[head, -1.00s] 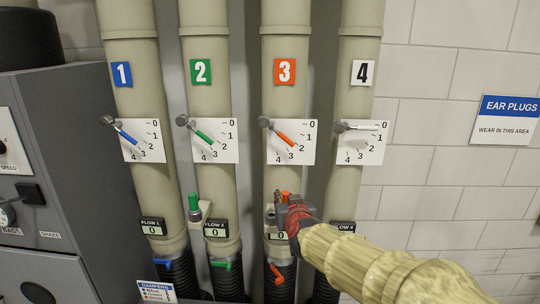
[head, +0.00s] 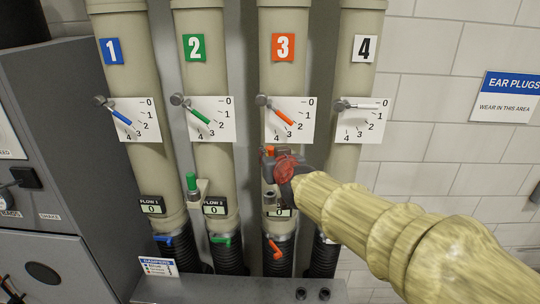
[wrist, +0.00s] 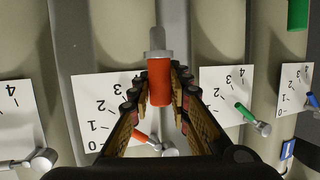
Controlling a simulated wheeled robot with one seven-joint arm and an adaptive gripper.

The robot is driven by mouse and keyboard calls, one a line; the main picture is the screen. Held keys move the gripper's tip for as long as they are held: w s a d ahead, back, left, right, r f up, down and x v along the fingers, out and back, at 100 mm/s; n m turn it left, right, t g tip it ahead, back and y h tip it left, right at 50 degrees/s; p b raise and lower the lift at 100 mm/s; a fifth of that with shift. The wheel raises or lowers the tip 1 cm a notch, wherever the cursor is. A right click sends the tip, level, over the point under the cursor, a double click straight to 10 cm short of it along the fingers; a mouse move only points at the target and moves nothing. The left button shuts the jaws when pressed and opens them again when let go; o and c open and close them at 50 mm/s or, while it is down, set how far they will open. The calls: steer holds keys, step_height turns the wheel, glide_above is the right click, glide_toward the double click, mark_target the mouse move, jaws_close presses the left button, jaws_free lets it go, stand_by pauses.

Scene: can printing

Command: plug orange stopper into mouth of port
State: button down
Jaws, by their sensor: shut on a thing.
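My gripper (head: 272,160) is shut on the orange stopper (head: 269,151) in front of pipe 3, just below its dial. In the wrist view the orange stopper (wrist: 160,82) sits between the two fingers (wrist: 158,88), with its grey end pointing away from the palm. In the head view most of the stopper is hidden by my gripper. A small grey port (head: 270,196) on the front of pipe 3 lies below my gripper. Its dark mouth faces up and looks empty. The stopper is apart from it.
A green stopper (head: 191,181) stands in a similar port on pipe 2. Dial plates with levers, such as the orange lever (head: 285,117), are close above my gripper. Flow displays (head: 214,206) and coloured damper handles (head: 275,250) are lower on the pipes.

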steer(key=shift+f+b, duration=2.3)
steer(key=shift+f, duration=0.45)
steer(key=shift+f+b, duration=1.55)
steer(key=shift+f, duration=0.45)
steer(key=c, duration=1.6)
jaws_free()
steer(key=v, duration=1.2)
